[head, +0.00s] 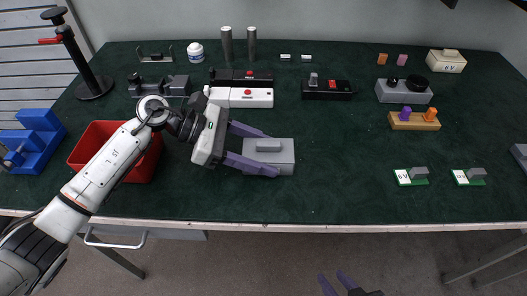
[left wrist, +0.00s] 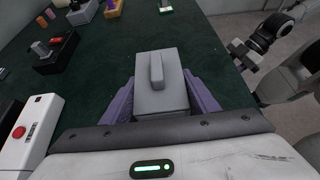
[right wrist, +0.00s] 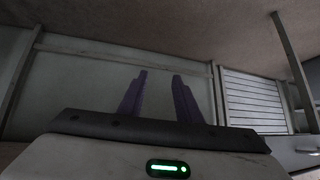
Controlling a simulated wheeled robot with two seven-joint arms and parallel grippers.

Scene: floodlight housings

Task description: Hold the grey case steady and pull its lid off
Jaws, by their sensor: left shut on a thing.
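The grey case (head: 285,166) sits on the dark green table near its front edge, with its lid on and a raised grip bar on the lid's top (head: 268,145). In the left wrist view the lid (left wrist: 147,98) and its bar show from above. My left gripper (head: 262,152) is shut on the case, one purple finger along each side. My right gripper (head: 337,284) is low at the bottom of the head view, in front of the table. Its purple fingers stand apart and empty in the right wrist view (right wrist: 158,97).
A red bin (head: 90,143) lies under my left arm, with a blue stepped block (head: 38,140) to its left. A white box with a red button (head: 250,98) stands behind the case. Two green boards with grey blocks (head: 411,177) lie at right.

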